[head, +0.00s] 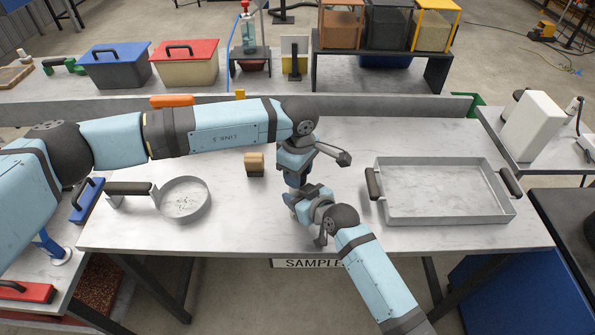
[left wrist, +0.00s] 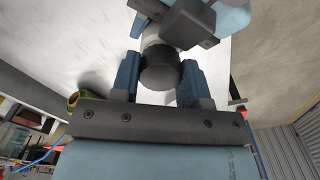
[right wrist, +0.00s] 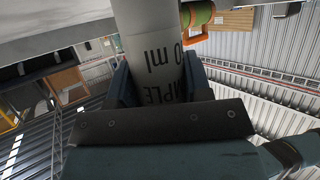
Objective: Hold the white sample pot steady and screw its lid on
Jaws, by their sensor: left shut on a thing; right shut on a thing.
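The white sample pot (right wrist: 150,50) is between the fingers of my right gripper (head: 293,197), with dark printed lettering on its side in the right wrist view. My right gripper is shut on it. A dark round lid (left wrist: 160,68) is between the blue fingers of my left gripper (head: 296,178), which is shut on it and points down from above. In the left wrist view a pale part of the pot (left wrist: 152,40) shows just beyond the lid, lined up with it. I cannot tell how far the lid is seated. In the head view my grippers hide pot and lid.
A round metal pan (head: 184,216) lies to the left and a large metal tray (head: 445,211) to the right. A small wood-and-black block (head: 254,164) stands left of my grippers. The front middle of the table (head: 250,235) is clear.

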